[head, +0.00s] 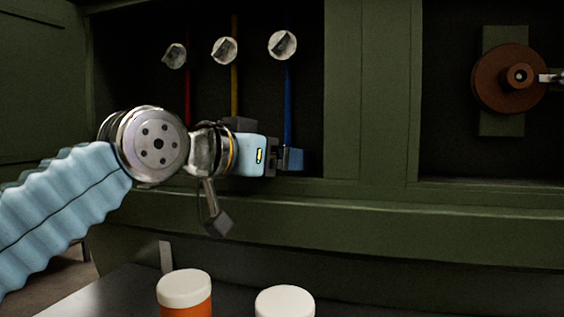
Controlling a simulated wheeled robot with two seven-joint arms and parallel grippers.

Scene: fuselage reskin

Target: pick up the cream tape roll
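I cannot make out a cream tape roll for certain in the head view. My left gripper (272,157) is in front of the left opening of the green panel, pointing right. Its fingers are beside a blue block (292,159) at the lower end of the blue cable. The fingers are dark and small, so I cannot tell whether they hold the block. My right gripper is not clearly in view.
A white-lidded orange jar (185,292) and another white round top (285,302) stand on the dark table (110,297). Three pale round knobs (224,50) sit above red, yellow and blue cables. A brown wheel (500,80) is at right. The green panel (370,215) stands behind the table.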

